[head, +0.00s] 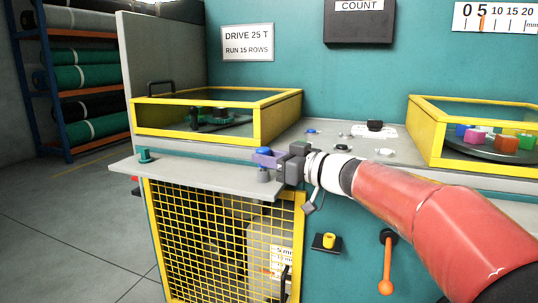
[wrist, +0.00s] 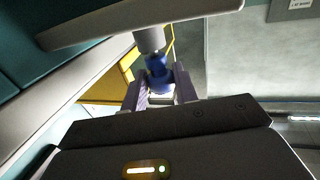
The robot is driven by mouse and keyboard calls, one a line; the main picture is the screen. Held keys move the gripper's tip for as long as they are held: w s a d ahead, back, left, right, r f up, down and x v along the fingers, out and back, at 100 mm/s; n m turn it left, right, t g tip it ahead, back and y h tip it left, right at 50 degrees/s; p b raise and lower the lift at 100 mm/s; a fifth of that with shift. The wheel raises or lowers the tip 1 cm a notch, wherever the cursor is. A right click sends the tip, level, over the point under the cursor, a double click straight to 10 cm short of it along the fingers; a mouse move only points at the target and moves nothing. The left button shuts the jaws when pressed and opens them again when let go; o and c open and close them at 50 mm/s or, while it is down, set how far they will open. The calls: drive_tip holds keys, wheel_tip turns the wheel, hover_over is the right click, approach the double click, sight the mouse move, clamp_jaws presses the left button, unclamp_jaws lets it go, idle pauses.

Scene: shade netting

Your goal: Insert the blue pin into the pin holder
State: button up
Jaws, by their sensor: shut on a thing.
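My gripper (head: 268,160) is shut on the blue pin (head: 263,151), with its purple fingers on either side of it. The blue top shows above the fingers and a grey cylindrical part hangs below them, by the right end of the grey ledge. In the wrist view the blue part of the pin (wrist: 158,72) sits between the fingers (wrist: 160,88), and the grey cylinder extends past the fingertips close to a pale edge. A green peg (head: 145,155) stands upright on the ledge. I cannot tell which part is the pin holder; no empty hole shows clearly.
The grey ledge (head: 190,172) projects over a yellow mesh guard (head: 220,240). Yellow-framed clear covers stand at left (head: 195,115) and right (head: 480,130). Small knobs and a blue button (head: 312,131) sit on the console top. An orange lever (head: 387,265) hangs below my arm.

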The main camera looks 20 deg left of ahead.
drive_tip(key=shift+f, duration=0.15)
drive_tip(key=shift+f, duration=0.3)
idle(0.4)
drive_tip(key=o, duration=1)
drive_tip(key=v, duration=0.7)
drive_tip(key=shift+s+d, duration=0.15)
drive_tip(key=shift+d, duration=0.2)
